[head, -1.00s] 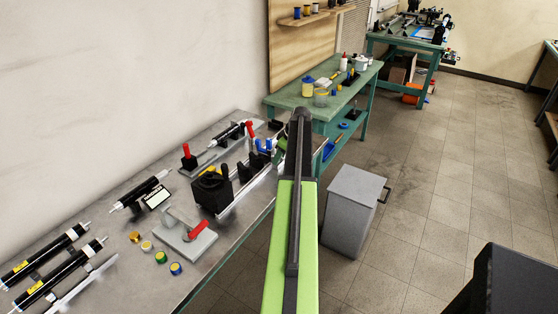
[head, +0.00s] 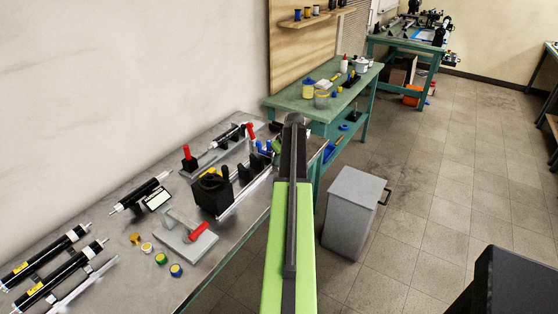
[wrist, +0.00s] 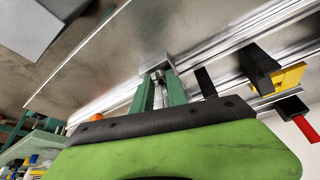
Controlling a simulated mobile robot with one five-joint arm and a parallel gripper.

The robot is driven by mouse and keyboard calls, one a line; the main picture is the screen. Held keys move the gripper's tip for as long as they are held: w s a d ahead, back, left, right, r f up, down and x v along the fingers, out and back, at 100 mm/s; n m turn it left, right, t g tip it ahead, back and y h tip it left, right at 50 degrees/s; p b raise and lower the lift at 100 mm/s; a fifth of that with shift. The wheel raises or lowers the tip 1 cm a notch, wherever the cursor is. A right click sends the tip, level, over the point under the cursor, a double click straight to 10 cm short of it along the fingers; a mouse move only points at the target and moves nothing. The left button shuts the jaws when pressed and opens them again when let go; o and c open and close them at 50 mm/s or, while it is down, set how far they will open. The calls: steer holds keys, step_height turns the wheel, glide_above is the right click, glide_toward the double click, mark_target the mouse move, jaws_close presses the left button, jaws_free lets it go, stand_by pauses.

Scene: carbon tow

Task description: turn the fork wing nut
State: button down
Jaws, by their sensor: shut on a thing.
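In the wrist view the two green fingers of my gripper (wrist: 160,88) reach to a small grey metal fitting at the edge of a silver rail (wrist: 110,98). The gripper is shut on a small piece at that fitting, taken to be the fork wing nut (wrist: 158,73); its wings are mostly hidden between the fingertips. In the head view my green and black arm covers the gripper and the nut.
A black bracket (wrist: 258,66) with a yellow part stands along the rail. The grey bench (head: 120,235) carries black rollers, a red-handled clamp (head: 190,238) and small coloured spools. A grey cabinet (head: 350,215) stands beside the bench, with open floor to its right.

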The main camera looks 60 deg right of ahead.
steer(key=c, duration=1.3)
jaws_free()
steer(key=shift+c, duration=0.2)
steer(key=shift+r, duration=0.1)
steer(key=p+v, duration=1.6)
steer(key=v, duration=0.1)
